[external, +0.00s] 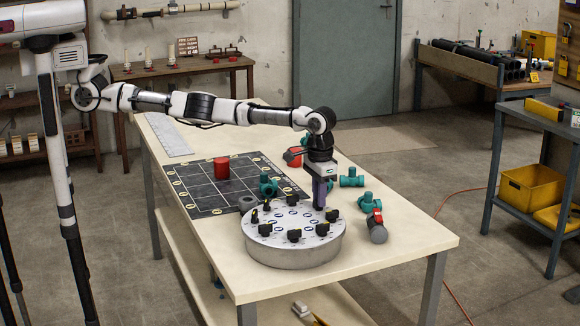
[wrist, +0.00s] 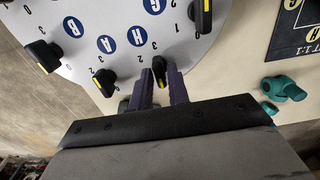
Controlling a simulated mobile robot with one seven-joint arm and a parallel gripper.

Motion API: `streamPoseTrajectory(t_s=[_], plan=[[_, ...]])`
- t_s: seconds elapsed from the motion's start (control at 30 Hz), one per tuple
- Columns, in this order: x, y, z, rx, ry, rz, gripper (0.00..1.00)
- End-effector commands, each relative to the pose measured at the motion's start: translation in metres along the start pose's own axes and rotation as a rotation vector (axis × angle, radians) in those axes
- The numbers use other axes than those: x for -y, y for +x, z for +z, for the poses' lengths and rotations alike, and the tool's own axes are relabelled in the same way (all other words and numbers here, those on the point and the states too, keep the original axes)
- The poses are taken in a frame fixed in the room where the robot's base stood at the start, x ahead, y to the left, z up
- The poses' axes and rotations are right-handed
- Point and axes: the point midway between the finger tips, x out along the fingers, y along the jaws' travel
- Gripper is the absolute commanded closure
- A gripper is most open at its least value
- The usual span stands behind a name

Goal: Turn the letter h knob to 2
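The round grey dial plate (external: 291,250) with a white top stands on the bench and carries several black knobs with yellow marks. In the wrist view, the blue letter H (wrist: 137,36) lies just above a black knob (wrist: 160,70), the letter h knob. My gripper (wrist: 160,72) points down at the plate's right side, its two purple fingers close on either side of this knob. The knob's exact number is hard to read.
Neighbouring knobs stand close by, the A knob (wrist: 104,82) and another knob (wrist: 200,15). A black grid mat (external: 225,190) with a red cylinder (external: 221,168) lies behind the plate. Teal fittings (external: 352,178) and a red-handled valve (external: 376,226) lie to the right.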

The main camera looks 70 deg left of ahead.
Motion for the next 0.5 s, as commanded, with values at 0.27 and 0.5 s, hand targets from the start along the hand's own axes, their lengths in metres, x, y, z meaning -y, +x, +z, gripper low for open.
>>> streamPoseTrajectory(t_s=[0.27,0.5], plan=[[0.0001,-0.0004,-0.0001,0.0,0.0,0.0,1.0],[0.0,-0.0004,-0.0002,0.0,0.035,0.0,1.0]])
